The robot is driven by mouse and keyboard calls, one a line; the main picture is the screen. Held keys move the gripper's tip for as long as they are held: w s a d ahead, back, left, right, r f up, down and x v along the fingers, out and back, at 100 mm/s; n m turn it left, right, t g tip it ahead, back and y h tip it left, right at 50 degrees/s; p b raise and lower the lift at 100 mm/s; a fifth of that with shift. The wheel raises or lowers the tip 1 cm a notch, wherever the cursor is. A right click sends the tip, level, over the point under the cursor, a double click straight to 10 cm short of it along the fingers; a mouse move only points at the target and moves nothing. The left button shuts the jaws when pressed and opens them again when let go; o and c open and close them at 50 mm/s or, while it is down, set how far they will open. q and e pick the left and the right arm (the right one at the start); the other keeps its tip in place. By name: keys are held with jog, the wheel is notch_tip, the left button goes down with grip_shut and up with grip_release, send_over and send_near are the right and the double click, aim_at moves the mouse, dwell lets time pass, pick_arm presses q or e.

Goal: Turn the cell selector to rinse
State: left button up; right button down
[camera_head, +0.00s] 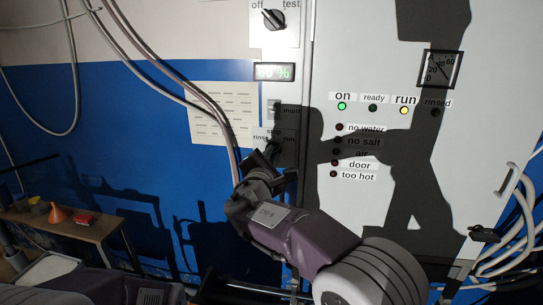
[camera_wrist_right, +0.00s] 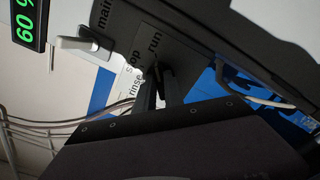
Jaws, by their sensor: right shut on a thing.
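The cell selector's plate, with the labels stop, rinse and run (camera_head: 289,139), is on the narrow grey panel left of the white cabinet. My right gripper (camera_head: 268,153) is at this plate and shut on the selector's knob. In the right wrist view, my right gripper's fingertips (camera_wrist_right: 158,74) meet just beside the labels rinse and run (camera_wrist_right: 154,43). The knob is mostly hidden between the dark fingers, and I cannot tell which label it points to. The run lamp (camera_head: 404,111) glows yellow; the rinsed lamp (camera_head: 435,113) is dark. My left gripper is not in view.
The main switch (camera_wrist_right: 82,45) sits beside the selector, under a lit percent display (camera_head: 274,72). An off/test knob (camera_head: 273,19) is higher up. Hanging cables (camera_head: 222,125) pass close to my right gripper. A bench (camera_head: 92,229) holds an orange funnel (camera_head: 58,214) and red object.

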jog(key=shift+n, duration=0.3)
jog(key=shift+a+r+n+p, duration=0.15)
jog(key=shift+n+p, duration=1.3)
jog(key=shift+n, duration=3.35)
jog(key=shift+a+f+n+p, duration=0.1)
jog(key=shift+n+p, duration=1.35)
jog(key=shift+n, duration=3.35)
jog(key=c, duration=1.6)
grip_release()
jog(key=shift+w, duration=0.1)
jog(key=shift+o, duration=0.8)
jog(key=shift+w+d, duration=0.15)
jog(key=shift+w, duration=0.05)
